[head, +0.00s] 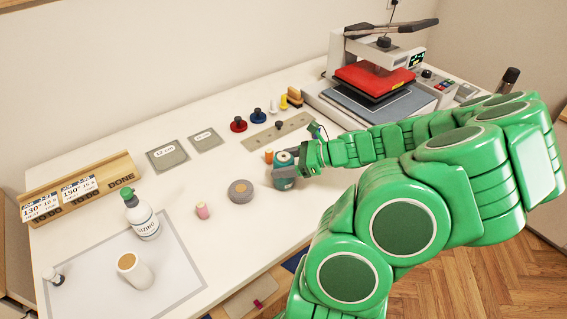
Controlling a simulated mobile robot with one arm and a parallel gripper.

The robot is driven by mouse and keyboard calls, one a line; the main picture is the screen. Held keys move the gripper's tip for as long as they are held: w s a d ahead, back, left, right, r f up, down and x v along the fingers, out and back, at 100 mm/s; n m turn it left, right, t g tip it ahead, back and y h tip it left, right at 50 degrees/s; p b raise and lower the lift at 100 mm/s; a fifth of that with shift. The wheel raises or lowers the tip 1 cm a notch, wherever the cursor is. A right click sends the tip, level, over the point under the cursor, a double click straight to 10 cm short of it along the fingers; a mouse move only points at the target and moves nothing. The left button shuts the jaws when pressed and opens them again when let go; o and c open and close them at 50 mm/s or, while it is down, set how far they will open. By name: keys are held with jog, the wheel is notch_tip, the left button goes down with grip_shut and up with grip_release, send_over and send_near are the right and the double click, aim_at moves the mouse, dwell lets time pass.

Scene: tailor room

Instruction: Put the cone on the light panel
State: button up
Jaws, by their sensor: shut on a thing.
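My gripper (296,160) is at the front right part of the table, shut on a small teal, cone-like item (283,183) with a pale top and a dark centre. The fingers hide part of it, and I cannot tell whether it touches the table. The light panel looks to be the flat white sheet with a grey border (188,262) at the table's front left. A white cylinder with a tan top (140,277) and a small white and black item (53,276) stand on it. A white bottle with a green pump (143,218) stands at its back edge.
A grey round puck (240,192) and a pink spool (202,210) lie between my gripper and the panel. A wooden card rack (118,178) stands at the back left. A heat press (370,85) stands at the back right. The panel's right part is clear.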

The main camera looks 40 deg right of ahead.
jog(key=shift+f, duration=0.15)
jog(key=o, duration=1.2)
jog(key=shift+c, duration=0.2)
